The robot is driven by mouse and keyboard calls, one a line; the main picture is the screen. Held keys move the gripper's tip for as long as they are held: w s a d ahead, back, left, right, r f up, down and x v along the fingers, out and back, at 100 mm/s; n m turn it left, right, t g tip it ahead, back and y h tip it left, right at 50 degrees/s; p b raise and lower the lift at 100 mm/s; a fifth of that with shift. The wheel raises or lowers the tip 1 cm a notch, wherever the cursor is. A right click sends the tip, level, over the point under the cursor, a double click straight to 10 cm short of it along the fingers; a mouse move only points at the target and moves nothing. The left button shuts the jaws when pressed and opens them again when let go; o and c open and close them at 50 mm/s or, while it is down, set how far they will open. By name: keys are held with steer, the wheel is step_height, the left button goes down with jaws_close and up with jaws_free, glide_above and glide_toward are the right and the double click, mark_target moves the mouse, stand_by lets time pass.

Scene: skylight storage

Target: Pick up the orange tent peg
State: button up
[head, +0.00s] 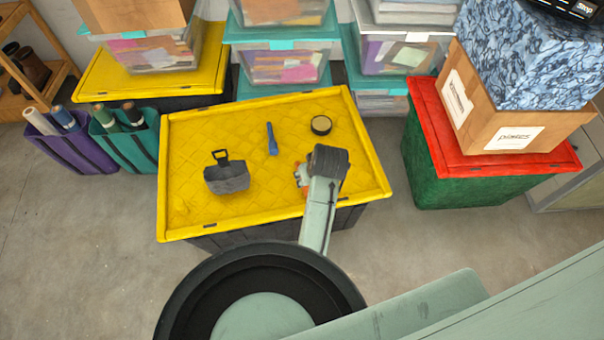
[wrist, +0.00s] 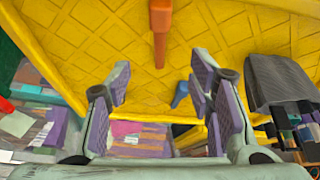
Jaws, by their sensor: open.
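The orange tent peg (wrist: 160,30) lies on the yellow lid (head: 190,210). In the wrist view it is upright at the top centre, its narrow end pointing down between the fingers. In the head view only a small orange patch shows at the left of my wrist; I cannot tell for sure that it is the peg. My gripper (wrist: 160,80) is open and empty, above the lid, with its fingers spread on either side of the line of the peg. In the head view my arm hides the fingers.
Clear bins (head: 282,65) stand behind. A green crate with a red lid (head: 480,160) stands right.

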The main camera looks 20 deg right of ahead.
steer(key=shift+g, duration=0.3)
steer(key=f, duration=0.5)
steer(key=shift+w+d+f, duration=0.2)
steer(key=shift+w+f, duration=0.05)
steer(key=shift+s+p+x, duration=0.2)
steer(key=shift+p+x, duration=0.3)
steer(key=shift+x, duration=2.35)
steer(key=shift+a+f, duration=0.1)
steer(key=shift+c, duration=0.5)
steer(key=c, duration=0.9)
